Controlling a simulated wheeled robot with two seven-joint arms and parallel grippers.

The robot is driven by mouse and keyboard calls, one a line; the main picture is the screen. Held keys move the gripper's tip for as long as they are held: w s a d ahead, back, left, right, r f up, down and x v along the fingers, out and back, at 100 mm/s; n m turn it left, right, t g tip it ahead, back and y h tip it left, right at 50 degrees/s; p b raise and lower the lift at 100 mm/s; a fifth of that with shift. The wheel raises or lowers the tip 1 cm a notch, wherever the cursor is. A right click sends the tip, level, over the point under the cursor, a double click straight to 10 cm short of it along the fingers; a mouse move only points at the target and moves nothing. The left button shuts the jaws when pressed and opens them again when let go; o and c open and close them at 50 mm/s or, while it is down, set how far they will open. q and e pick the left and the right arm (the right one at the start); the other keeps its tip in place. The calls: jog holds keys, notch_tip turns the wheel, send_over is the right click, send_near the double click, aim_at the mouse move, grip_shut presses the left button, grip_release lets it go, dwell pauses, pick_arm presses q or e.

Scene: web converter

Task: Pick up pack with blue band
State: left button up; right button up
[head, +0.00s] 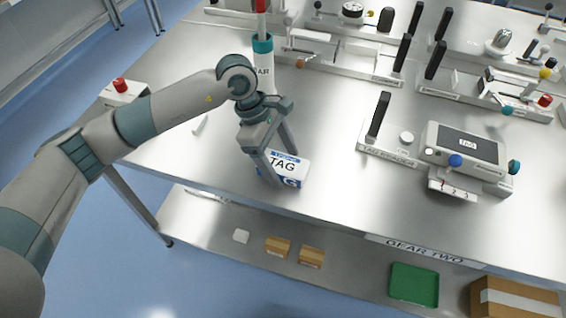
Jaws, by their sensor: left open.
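The pack with the blue band (290,167) is a white box with "TAG" in dark letters and a blue strip along its top. It sits near the front edge of the metal table. My left gripper (282,180) points down over the pack, with its fingers apart. One finger shows in front of the pack's left part and the other passes near its top right. Whether the fingers touch the pack cannot be told. My right gripper is not in view.
The steel table (330,190) is clear around the pack. A teal-capped cylinder (263,62) stands behind my gripper. A grey tag device (465,145) stands at right, and a red-button box (122,92) at left. Small boxes (278,246) and a green tray (414,285) lie on the lower shelf.

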pick_arm(q)
jog(key=shift+f, duration=0.2)
dwell(0.3)
jog(key=c, duration=1.2)
jog(key=shift+c, duration=0.2)
jog(key=shift+r, duration=0.2)
